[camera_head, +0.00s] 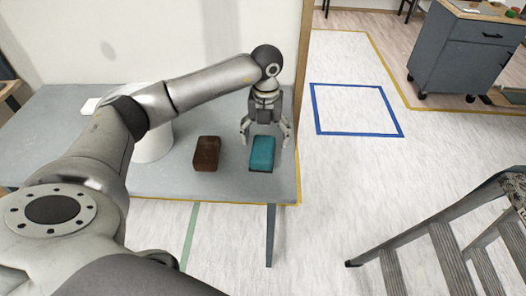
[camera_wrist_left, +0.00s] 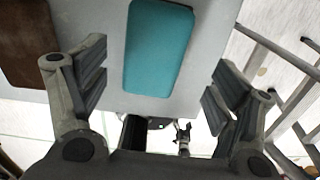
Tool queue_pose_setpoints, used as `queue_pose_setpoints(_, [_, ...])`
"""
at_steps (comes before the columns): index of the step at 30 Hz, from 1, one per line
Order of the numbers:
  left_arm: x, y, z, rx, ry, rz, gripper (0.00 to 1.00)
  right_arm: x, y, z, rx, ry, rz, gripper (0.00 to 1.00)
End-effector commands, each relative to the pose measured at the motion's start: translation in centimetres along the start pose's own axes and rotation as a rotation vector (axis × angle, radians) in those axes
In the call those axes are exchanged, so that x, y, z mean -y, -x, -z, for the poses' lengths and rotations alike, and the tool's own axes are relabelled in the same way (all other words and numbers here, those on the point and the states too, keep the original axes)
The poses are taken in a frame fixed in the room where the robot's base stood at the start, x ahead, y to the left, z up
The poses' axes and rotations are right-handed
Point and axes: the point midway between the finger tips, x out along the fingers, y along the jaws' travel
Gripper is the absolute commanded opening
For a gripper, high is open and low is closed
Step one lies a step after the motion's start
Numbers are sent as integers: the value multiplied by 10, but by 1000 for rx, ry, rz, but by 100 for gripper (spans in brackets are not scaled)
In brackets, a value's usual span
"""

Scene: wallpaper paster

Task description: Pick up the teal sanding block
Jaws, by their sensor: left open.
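The teal sanding block (camera_head: 262,154) lies on the grey table (camera_head: 225,184) near its right end. In the left wrist view the block (camera_wrist_left: 158,48) shows between the two fingers and beyond them, with its top cut off by the frame edge. My left gripper (camera_head: 266,140) points down above the block's far part, fingers spread to either side. In the left wrist view the left gripper (camera_wrist_left: 150,85) is open and empty, with a gap between each finger and the block. I cannot tell its exact height over the block.
A brown block (camera_head: 206,153) lies on the table left of the teal one; it also shows in the left wrist view (camera_wrist_left: 28,45). A white cylinder (camera_head: 152,140) stands further left. A metal stepladder (camera_head: 450,245) stands at the right. The blue-taped floor square (camera_head: 350,132) is empty.

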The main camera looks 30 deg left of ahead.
Motion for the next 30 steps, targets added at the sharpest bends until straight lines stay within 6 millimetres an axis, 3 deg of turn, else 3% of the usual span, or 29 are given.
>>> queue_pose_setpoints(5, [-3, -14, 2, -2, -1, -1, 84, 0, 3, 0, 1, 0, 0, 79])
queue_pose_setpoints(13, [-7, -52, 3, -2, -2, 1, 84, 0, 8, 0, 1, 0, 1, 79])
queue_pose_setpoints(22, [-7, -57, 3, 0, -3, 2, 84, 3, 8, 1, 0, 0, 3, 79])
queue_pose_setpoints(30, [-7, -56, 3, 0, -3, 2, 49, 3, 8, 1, -1, 0, 4, 79])
